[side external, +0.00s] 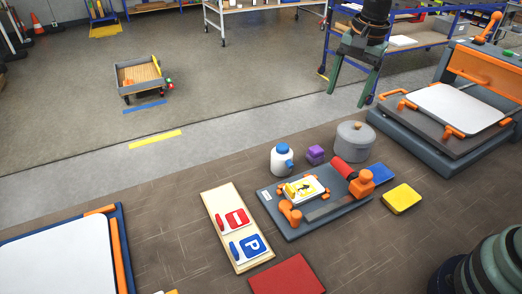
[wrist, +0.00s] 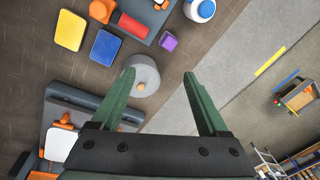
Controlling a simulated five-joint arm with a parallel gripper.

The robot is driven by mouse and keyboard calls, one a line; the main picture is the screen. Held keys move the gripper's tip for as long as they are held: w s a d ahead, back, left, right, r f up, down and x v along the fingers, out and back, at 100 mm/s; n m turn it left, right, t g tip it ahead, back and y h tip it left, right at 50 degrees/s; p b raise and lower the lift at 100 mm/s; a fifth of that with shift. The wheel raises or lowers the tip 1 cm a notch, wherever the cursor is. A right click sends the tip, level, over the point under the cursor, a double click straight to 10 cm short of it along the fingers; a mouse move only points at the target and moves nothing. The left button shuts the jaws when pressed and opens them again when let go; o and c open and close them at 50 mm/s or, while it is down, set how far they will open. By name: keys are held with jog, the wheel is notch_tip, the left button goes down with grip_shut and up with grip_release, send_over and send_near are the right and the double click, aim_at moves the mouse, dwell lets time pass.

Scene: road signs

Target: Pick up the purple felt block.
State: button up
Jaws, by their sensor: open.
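The purple felt block (side external: 316,154) sits on the brown surface between a white bottle and a grey pot in the side external view. It also shows in the wrist view (wrist: 168,41), above and beyond my fingertips. My gripper (side external: 360,68) hangs high at the top right of the side external view, its two green fingers pointing down. In the wrist view my gripper (wrist: 158,73) is open, with nothing between the fingers. The block is well apart from it.
The grey pot (side external: 354,140) stands right of the block, the white bottle (side external: 282,160) left of it. A grey fixture board (side external: 285,225) with orange clamps and a red roller (side external: 343,168) lies in front. Blue (side external: 379,173) and yellow (side external: 401,198) pads lie right. Floor behind the block is clear.

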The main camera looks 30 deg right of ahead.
jog(key=w+a+f+m+g, duration=0.1)
jog(key=w+f+m+g, duration=0.1)
jog(key=w+f+m, duration=0.35)
send_over(318, 148)
jog(key=f, duration=0.8)
jog(key=shift+s+a, duration=0.2)
jog(key=shift+w+d+f, duration=0.1)
jog(key=shift+f, duration=1.35)
jog(key=shift+w+d+f, duration=0.1)
jog(key=shift+f, duration=1.35)
jog(key=shift+c, duration=0.3)
grip_shut()
jog(key=shift+r, duration=0.1)
